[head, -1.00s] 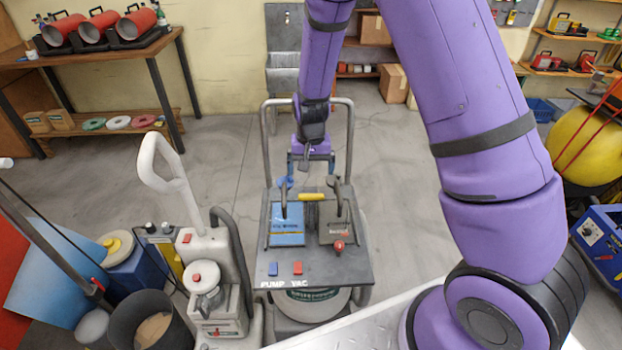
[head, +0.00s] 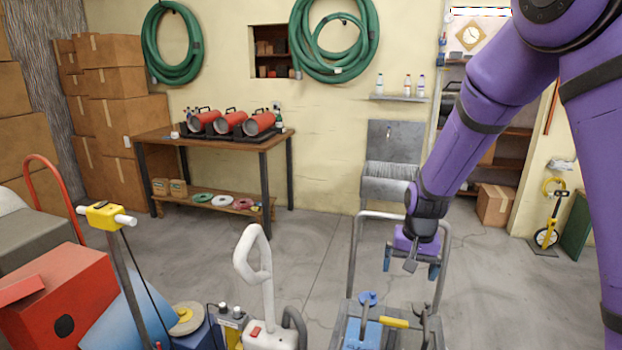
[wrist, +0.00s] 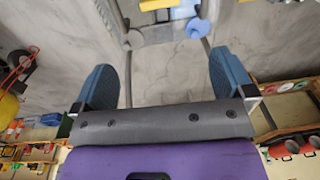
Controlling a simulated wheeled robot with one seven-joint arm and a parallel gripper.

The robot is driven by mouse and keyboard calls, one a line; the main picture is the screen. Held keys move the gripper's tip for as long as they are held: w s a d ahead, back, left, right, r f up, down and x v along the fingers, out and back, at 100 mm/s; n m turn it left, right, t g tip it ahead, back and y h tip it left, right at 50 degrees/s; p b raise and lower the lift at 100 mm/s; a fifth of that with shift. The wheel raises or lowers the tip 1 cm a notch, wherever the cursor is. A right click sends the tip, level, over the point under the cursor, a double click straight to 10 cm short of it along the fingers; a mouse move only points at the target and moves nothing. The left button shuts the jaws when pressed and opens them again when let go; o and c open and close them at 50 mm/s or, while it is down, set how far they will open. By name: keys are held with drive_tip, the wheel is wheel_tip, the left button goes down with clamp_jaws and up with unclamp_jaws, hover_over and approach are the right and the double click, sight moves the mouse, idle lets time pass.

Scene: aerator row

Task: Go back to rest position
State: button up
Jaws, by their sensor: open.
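My gripper (head: 410,266) hangs from my purple arm, right of centre in the head view, above the back of the pump and vac cart. Its two blue fingers are spread apart, and in the wrist view my gripper (wrist: 166,92) has nothing between its fingers but grey floor. The cart's panel (head: 382,341) shows only in part at the bottom of the head view, with a blue-knobbed lever (head: 367,300) and a yellow handle (head: 394,323) standing on it. The gripper is apart from these.
The cart's grey tube frame (head: 353,255) rises around my gripper. A white upright machine (head: 258,270) stands left of it. A wooden workbench (head: 215,143) with red cylinders, a metal sink (head: 388,186) and a cardboard box (head: 496,204) line the back wall. Open floor lies between.

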drive_tip(key=s+d+r+n+t, duration=0.1)
drive_tip(key=s+d+r+t, duration=0.1)
drive_tip(key=s+r, duration=0.8)
drive_tip(key=s+d+r+n+t, duration=0.1)
drive_tip(key=s+d+r+n, duration=0.15)
drive_tip(key=s+r, duration=0.8)
drive_tip(key=s+d+r+t, duration=0.1)
drive_tip(key=s+r, duration=0.4)
drive_tip(key=s, duration=0.2)
drive_tip(key=shift+s+d+t+h, duration=0.15)
drive_tip(key=shift+d+t+h, duration=0.15)
drive_tip(key=shift+d, duration=0.05)
